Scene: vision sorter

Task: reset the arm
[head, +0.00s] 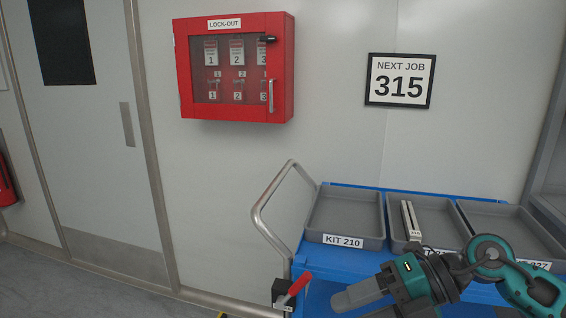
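My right arm, teal and dark grey, comes in from the lower right in the head view and reaches across the front of the blue cart. My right gripper (345,299) is a grey shape pointing left, low in front of the cart. I cannot make out a gap between its fingers or anything held. My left arm and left gripper are out of view.
The blue cart (303,245) carries grey trays, including the empty KIT 210 tray (315,222) and a middle tray holding a metal part (410,215). A red-handled lever (296,288) stands at its left corner. A red lock-out cabinet (284,60) and a 315 sign (400,82) hang behind.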

